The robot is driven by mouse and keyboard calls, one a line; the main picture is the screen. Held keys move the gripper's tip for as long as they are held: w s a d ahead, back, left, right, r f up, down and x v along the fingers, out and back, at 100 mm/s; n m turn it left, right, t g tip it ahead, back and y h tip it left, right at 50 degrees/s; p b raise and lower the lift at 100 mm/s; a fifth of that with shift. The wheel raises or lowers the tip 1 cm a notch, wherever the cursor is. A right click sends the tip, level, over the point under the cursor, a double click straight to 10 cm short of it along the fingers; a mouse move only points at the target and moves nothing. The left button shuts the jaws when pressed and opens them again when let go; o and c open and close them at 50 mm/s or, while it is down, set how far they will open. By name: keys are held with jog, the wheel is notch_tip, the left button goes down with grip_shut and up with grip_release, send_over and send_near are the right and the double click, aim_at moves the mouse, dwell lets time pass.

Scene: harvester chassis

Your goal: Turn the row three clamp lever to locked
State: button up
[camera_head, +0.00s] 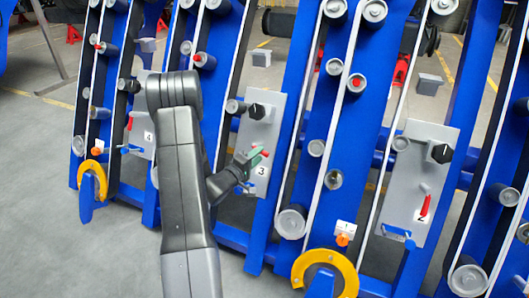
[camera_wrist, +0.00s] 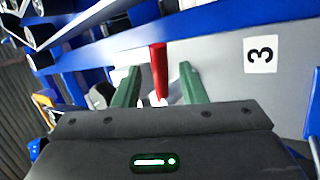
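The row three clamp lever is a red lever (camera_head: 258,154) on the grey panel (camera_head: 270,116) labelled 3 in the head view. In the wrist view the red lever (camera_wrist: 158,72) stands between the two green fingers of my gripper (camera_wrist: 158,88). The fingers are apart, with a visible gap on each side of the lever. My gripper (camera_head: 250,162) is right at the panel in the head view. The number 3 label (camera_wrist: 261,54) lies to the right of the fingers in the wrist view. The lever's base is partly hidden by my gripper.
A black knob (camera_head: 257,111) sits above the lever on the same panel. Panel 2 (camera_head: 418,180) with its own red lever (camera_head: 426,205) is to the right, panel 4 (camera_head: 146,128) to the left. Blue frames with rollers and belts flank panel 3. Grey floor is open at left.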

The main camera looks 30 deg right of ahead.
jog(key=x, duration=0.5)
jog(key=shift+b, duration=0.35)
grip_shut()
